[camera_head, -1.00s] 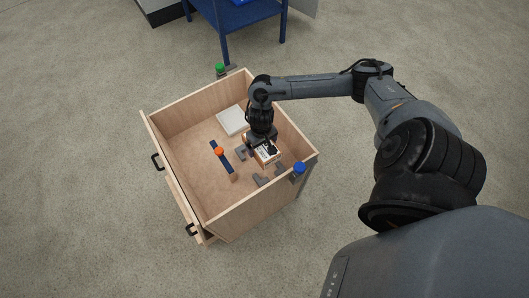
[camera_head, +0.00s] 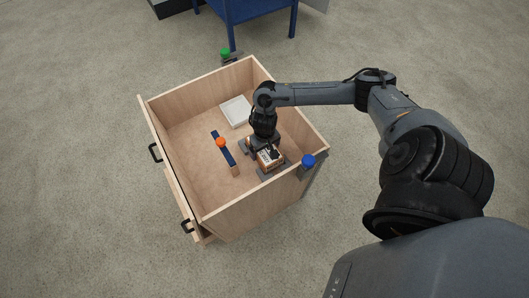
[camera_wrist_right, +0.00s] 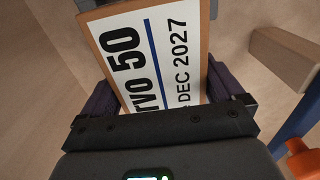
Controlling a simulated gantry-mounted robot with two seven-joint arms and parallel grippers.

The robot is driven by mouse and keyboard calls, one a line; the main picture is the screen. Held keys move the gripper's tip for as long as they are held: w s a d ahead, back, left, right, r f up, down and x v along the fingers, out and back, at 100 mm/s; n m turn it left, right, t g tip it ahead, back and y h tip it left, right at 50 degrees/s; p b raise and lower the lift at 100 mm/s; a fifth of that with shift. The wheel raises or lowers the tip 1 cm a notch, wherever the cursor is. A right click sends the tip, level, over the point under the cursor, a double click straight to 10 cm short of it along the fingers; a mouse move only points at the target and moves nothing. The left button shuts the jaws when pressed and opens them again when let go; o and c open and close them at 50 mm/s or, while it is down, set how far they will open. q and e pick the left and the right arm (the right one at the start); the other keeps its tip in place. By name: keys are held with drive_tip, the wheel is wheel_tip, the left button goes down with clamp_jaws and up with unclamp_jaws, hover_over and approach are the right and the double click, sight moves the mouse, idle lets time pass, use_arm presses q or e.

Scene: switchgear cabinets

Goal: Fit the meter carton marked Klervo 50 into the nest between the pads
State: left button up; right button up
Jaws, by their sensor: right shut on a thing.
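The meter carton (camera_head: 269,158) is brown with a white label. In the right wrist view its label (camera_wrist_right: 152,60) shows "RVO 50" and "DEC 2027"; the rest of the name is cut off. My right gripper (camera_head: 265,146) is shut on the carton inside the wooden box, with a dark finger on either side of it in the wrist view. Grey pads show around the carton, one at its upper left (camera_head: 245,147) and one at its lower edge (camera_head: 276,173). The arm hides part of the nest. I cannot tell whether the carton touches the floor. My left gripper is not in view.
The open wooden box (camera_head: 190,88) has upright walls around the work. A blue bar with an orange knob (camera_head: 221,142) lies left of the carton. A white tray (camera_head: 236,111) sits farther back. A blue knob (camera_head: 308,160) is at the right wall.

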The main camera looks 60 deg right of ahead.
drive_tip(key=shift+f+b, duration=0.35)
drive_tip(key=shift+f, duration=0.55)
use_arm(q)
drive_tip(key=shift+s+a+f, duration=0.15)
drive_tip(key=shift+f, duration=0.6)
use_arm(e)
drive_tip(key=shift+s, duration=0.1)
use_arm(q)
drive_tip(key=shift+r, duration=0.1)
use_arm(e)
drive_tip(key=o, duration=1)
drive_tip(key=shift+f, duration=0.1)
drive_tip(key=shift+o, duration=0.2)
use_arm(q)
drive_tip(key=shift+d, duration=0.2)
use_arm(e)
wheel_tip(320, 180, up, 11)
drive_tip(key=p, duration=0.7)
drive_tip(key=shift+f, duration=0.15)
use_arm(q)
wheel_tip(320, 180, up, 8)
drive_tip(key=p, duration=0.1)
use_arm(e)
drive_tip(key=shift+r, duration=0.8)
